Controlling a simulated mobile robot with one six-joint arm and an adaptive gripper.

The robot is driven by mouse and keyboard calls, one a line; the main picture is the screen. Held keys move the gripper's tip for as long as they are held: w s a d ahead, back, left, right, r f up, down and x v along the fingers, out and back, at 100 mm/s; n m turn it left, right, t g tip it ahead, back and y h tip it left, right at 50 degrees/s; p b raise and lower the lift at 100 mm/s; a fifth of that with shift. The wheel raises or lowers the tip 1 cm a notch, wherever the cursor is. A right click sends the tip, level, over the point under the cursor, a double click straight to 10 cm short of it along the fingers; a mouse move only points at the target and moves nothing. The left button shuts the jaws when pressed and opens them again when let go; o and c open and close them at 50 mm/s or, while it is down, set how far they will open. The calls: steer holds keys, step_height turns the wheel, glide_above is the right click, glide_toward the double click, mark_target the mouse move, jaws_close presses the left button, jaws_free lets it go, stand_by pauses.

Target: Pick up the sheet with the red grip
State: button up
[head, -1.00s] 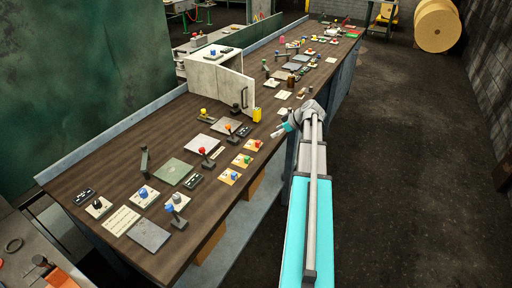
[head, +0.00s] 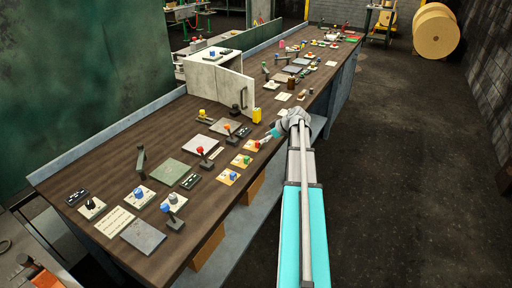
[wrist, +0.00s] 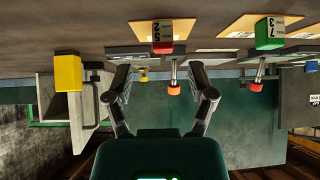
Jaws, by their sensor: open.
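The sheet with the red grip (head: 250,148) lies on the dark wooden bench near its right edge, a small tan sheet with a red block on it. In the wrist view, which looks upside down, its red grip (wrist: 161,46) shows at the top, carrying a dark-marked label. My gripper (wrist: 160,80) is open and empty, its fingers apart below the red grip in that picture. In the head view my gripper (head: 275,133) is just right of the sheet, apart from it as far as I can tell.
Sheets with a green grip (head: 243,160) and a blue grip (head: 230,175) lie nearer along the edge. A yellow block (head: 257,115) and a pale cabinet with an open door (head: 234,92) stand beyond. A red-knobbed lever (head: 202,155) stands left.

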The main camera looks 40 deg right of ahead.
mark_target(258, 143)
steer(key=shift+w+f, duration=0.1)
steer(key=b+x, duration=0.3)
steer(key=shift+a+f, duration=0.15)
steer(key=shift+f, duration=0.15)
steer(key=shift+w+a+f+b, duration=0.3)
steer(key=shift+w+f+b, duration=0.2)
stand_by(0.3)
jaws_close()
